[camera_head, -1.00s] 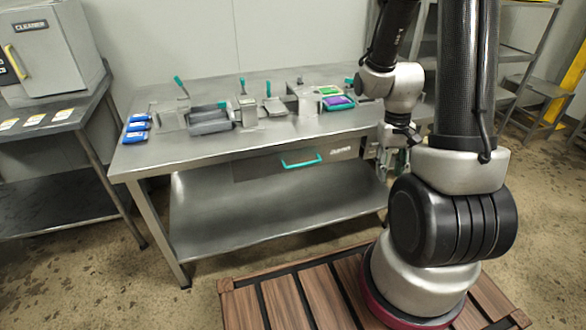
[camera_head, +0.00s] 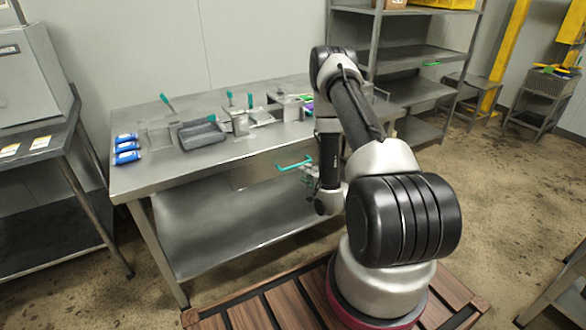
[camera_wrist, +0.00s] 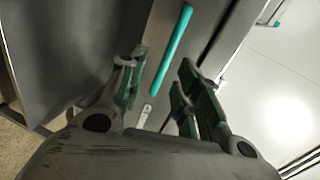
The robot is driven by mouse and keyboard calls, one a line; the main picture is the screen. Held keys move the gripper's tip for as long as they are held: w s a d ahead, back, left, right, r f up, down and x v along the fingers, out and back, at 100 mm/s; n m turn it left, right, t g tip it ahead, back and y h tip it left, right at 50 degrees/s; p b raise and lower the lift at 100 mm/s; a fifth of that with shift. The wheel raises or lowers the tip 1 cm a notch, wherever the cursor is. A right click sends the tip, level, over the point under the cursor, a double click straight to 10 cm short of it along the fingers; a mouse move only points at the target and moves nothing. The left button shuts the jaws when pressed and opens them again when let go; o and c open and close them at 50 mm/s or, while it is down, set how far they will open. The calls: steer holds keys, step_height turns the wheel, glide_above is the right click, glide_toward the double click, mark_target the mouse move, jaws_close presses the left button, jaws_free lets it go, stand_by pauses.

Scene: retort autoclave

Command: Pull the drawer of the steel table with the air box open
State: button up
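The steel table (camera_head: 140,183) stands ahead, with a drawer under its top. The drawer's teal bar handle (camera_head: 292,164) shows beside my arm, which hides part of the drawer front. My gripper (camera_head: 311,173) is close to the handle's right end. In the wrist view my gripper (camera_wrist: 160,85) is open, with one finger on each side of the teal handle (camera_wrist: 172,50). No finger clearly touches it. The drawer looks shut, though my arm makes this hard to judge. I cannot tell which thing on the table is the air box.
Blue packs (camera_head: 126,149), a grey tray (camera_head: 201,135) and fixtures with teal levers stand on the tabletop. A lower shelf (camera_head: 220,225) spans under the table.

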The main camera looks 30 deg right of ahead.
mark_target(297, 165)
steer(key=shift+m, duration=0.4)
steer(key=x, duration=0.5)
steer(key=r+x, duration=0.1)
steer(key=x, duration=0.2)
steer(key=shift+d, duration=0.1)
jaws_close()
